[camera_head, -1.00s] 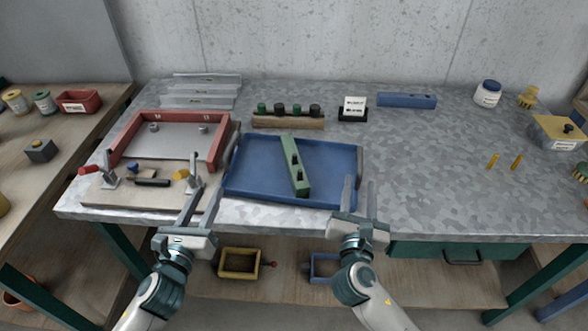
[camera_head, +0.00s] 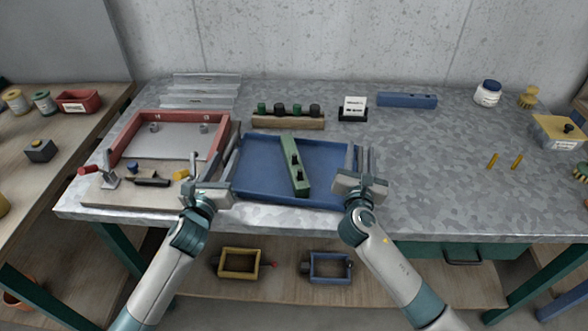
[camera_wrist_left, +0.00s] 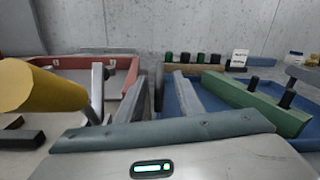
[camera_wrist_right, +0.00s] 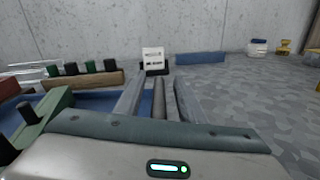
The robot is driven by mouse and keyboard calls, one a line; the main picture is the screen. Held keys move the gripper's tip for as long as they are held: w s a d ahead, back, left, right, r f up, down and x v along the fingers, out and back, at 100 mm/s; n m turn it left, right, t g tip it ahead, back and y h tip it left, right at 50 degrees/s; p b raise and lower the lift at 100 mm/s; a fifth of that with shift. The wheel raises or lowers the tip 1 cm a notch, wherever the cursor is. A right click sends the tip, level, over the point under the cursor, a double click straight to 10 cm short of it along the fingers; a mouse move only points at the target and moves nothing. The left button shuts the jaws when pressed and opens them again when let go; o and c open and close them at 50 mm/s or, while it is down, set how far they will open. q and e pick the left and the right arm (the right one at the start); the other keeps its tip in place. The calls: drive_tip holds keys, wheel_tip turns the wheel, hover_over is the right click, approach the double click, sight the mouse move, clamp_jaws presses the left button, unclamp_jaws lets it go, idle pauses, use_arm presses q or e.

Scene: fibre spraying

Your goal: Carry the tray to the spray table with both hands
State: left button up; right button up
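The blue tray (camera_head: 265,190) lies flat on the grey metal table, with a long green block (camera_head: 294,165) with dark knobs in it. My left gripper (camera_head: 217,163) is at the tray's left side; in the left wrist view its fingers (camera_wrist_left: 140,95) stand apart with a dark grey handle between them. My right gripper (camera_head: 361,162) is at the tray's right side; in the right wrist view its fingers (camera_wrist_right: 158,98) stand apart, with the dark right handle (camera_wrist_right: 158,100) between them. Neither gripper visibly presses on a handle. Which table is the spray table, I cannot tell.
A red frame fixture (camera_head: 165,117) with clamps stands close left of the tray. A wooden rack with dark knobs (camera_head: 288,121), a sign (camera_head: 354,106) and a blue bar (camera_head: 407,100) are behind. The table's right part is mostly clear, with two yellow pegs (camera_head: 492,160).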

use_arm(q)
clamp_jaws()
use_arm(e)
clamp_jaws()
use_arm(q)
drive_tip(key=shift+d, duration=0.15)
use_arm(e)
drive_tip(key=shift+a, duration=0.1)
idle(0.9)
use_arm(q)
drive_tip(key=shift+r, duration=0.25)
use_arm(e)
drive_tip(key=shift+r, duration=0.2)
